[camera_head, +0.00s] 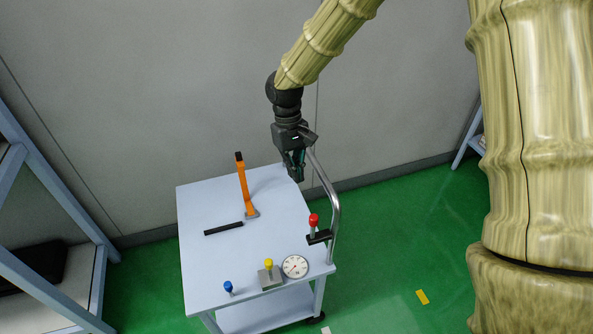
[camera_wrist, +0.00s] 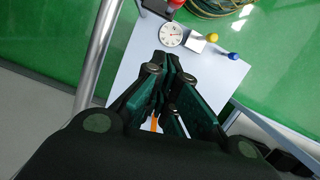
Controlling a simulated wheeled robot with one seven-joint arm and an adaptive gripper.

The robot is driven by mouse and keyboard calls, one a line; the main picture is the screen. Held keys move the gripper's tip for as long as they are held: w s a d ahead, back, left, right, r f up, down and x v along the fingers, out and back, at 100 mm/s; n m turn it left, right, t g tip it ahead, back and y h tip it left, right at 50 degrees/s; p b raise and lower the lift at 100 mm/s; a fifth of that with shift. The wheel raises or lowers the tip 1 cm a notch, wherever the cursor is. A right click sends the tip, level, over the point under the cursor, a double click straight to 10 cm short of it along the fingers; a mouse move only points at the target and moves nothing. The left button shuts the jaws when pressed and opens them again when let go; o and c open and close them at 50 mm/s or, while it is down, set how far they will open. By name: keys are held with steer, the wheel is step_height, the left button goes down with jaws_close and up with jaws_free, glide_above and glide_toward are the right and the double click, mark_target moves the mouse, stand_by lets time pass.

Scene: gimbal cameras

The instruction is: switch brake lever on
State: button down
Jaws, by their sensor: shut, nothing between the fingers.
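An orange lever (camera_head: 243,187) with a black grip stands upright near the back of the cart, with a grey foot; it looks like the brake lever, though no label shows. A small piece of orange (camera_wrist: 155,124) shows between my fingers in the wrist view. A flat black bar (camera_head: 224,229) lies beside the lever's foot. My gripper (camera_head: 297,176) is shut and empty, above the cart's back right side, to the right of the lever and apart from it. Its fingertips (camera_wrist: 166,62) come together in the wrist view, hiding part of the cart top.
The pale cart (camera_head: 195,265) carries a red knob (camera_head: 313,219), a dial (camera_head: 295,266), a yellow knob (camera_head: 268,264) and a blue knob (camera_head: 228,286) along its front and right. A curved metal rail (camera_head: 334,208) rises close to my gripper's right. A grey wall stands behind.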

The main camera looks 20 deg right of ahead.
mark_target(313, 227)
steer(key=s+d+f+p, duration=0.1)
steer(key=s+f+p, duration=0.2)
steer(key=s+f, duration=0.2)
steer(key=shift+p+x, duration=0.35)
steer(key=shift+x, duration=0.9)
